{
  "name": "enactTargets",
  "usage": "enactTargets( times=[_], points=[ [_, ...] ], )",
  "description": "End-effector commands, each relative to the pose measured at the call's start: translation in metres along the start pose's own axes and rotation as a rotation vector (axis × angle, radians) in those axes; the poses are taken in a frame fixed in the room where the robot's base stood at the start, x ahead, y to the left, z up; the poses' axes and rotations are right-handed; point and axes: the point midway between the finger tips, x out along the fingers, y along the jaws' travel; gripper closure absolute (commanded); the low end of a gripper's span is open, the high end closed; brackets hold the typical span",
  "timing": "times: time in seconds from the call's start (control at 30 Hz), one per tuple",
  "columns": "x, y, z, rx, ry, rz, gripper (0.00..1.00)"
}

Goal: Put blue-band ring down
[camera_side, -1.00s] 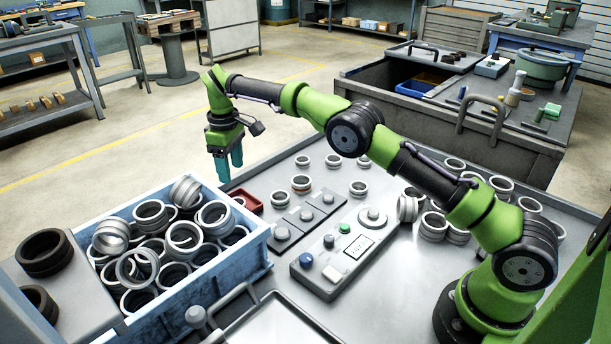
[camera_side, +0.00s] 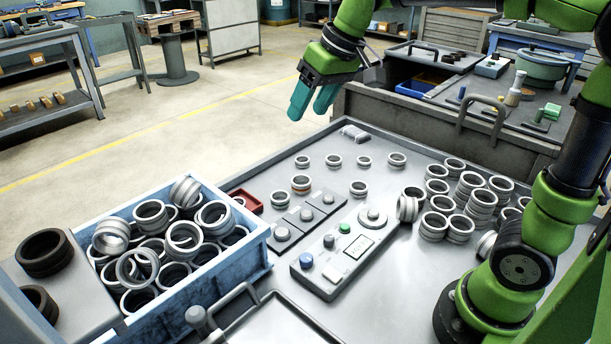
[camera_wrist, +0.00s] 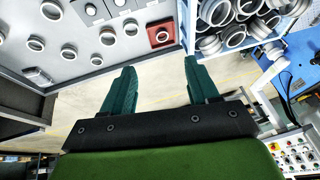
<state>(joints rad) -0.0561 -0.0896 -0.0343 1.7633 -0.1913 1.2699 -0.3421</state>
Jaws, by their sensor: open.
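My gripper (camera_side: 310,106) is open, with its two teal fingers apart and nothing between them. It hangs in the air beyond the far edge of the table, and the wrist view (camera_wrist: 158,70) also shows the gap empty. I cannot pick out a blue band on any ring. One ring sits in a small red tray (camera_side: 252,203) beside the crate; the tray also shows in the wrist view (camera_wrist: 150,29).
A blue crate (camera_side: 262,262) full of loose rings stands at the left. A button panel (camera_side: 325,287) and a row of small grey pads lie mid-table. Stacked rings (camera_side: 433,226) crowd the right. A grey cabinet (camera_side: 400,120) stands behind the table.

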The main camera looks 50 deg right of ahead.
Motion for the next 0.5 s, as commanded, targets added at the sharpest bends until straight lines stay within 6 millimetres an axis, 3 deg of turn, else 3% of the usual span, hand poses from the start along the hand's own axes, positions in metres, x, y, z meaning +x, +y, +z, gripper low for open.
enactTargets(
  times=[0.1, 0.3, 0.5],
  points=[
    [-0.015, 0.003, 0.055, 0.093, 0.079, -0.023, 0.41],
    [-0.010, 0.010, 0.129, 0.229, 0.183, -0.053, 0.41],
    [0.001, 0.015, 0.161, 0.294, 0.230, -0.066, 0.41]
  ],
)
